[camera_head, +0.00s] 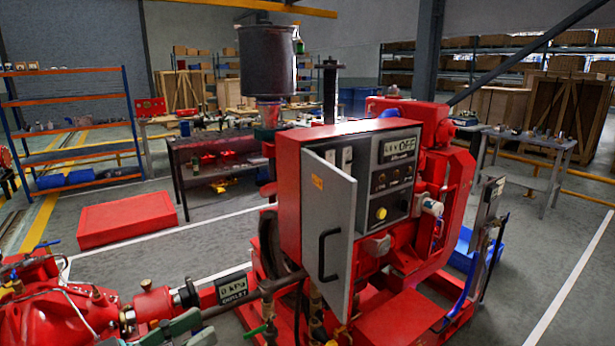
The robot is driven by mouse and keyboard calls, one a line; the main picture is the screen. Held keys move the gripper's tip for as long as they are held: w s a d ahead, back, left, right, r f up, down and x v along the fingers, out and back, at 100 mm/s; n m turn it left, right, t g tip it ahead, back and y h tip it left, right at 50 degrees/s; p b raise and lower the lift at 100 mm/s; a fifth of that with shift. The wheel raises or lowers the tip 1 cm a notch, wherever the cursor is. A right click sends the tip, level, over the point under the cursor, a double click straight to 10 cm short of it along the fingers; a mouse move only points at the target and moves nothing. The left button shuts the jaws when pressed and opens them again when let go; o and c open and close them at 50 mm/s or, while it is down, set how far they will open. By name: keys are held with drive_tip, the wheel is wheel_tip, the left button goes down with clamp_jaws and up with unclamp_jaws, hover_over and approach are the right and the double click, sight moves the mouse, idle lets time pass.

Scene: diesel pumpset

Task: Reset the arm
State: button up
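I cannot make out my arm or my gripper in this view. The red diesel pumpset (400,270) stands in front of me. Its red control box (290,190) has a grey door (328,225) with a black handle, and the door stands open. The panel inside (388,180) has a display (398,146) reading OFF, several dark knobs and a yellow button (381,213). A gauge sign (233,287) at the lower left reads 0 kPa OUTLET. A grey-green part (172,329) at the bottom edge is cut off and unclear.
A red pump casing (60,315) fills the lower left. A red block (127,219) lies on the floor behind it. A dark workbench (215,165), a blue-orange shelf (70,125) and a grey table (530,150) stand farther back.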

drive_tip(key=w+d+f+n+t+y, duration=0.1)
drive_tip(key=w+d+f+n+y, duration=0.1)
drive_tip(key=d+f+n, duration=0.3)
drive_tip(key=w+d+f+n+t+y, duration=0.1)
drive_tip(key=w+d+f, duration=0.15)
drive_tip(key=f, duration=0.45)
drive_tip(key=w+d+f+n+t+y, duration=0.1)
drive_tip(key=w+d+f+n+y, duration=0.15)
drive_tip(key=f, duration=0.45)
drive_tip(key=s+d+f+n+g+y, duration=0.1)
drive_tip(key=s+d+f+n+y, duration=0.15)
drive_tip(key=d+f, duration=0.45)
drive_tip(key=s+d+f+n+y, duration=0.2)
drive_tip(key=s+d+f, duration=0.25)
drive_tip(key=f, duration=0.45)
drive_tip(key=s+d+f+g+y, duration=0.15)
drive_tip(key=s+d, duration=0.25)
drive_tip(key=s, duration=0.4)
drive_tip(key=s+d+f+y, duration=0.3)
drive_tip(key=s+d, duration=0.2)
drive_tip(key=s, duration=0.4)
drive_tip(key=s+d+r+m+h, duration=0.1)
drive_tip(key=s+d+r+m, duration=0.1)
drive_tip(key=s+r, duration=0.3)
drive_tip(key=s+d+r+m+t, duration=0.1)
drive_tip(key=s+d+r+m, duration=0.1)
drive_tip(key=s+r, duration=0.4)
drive_tip(key=s, duration=0.4)
drive_tip(key=shift+s+m+h, duration=0.3)
drive_tip(key=shift+s+h, duration=0.05)
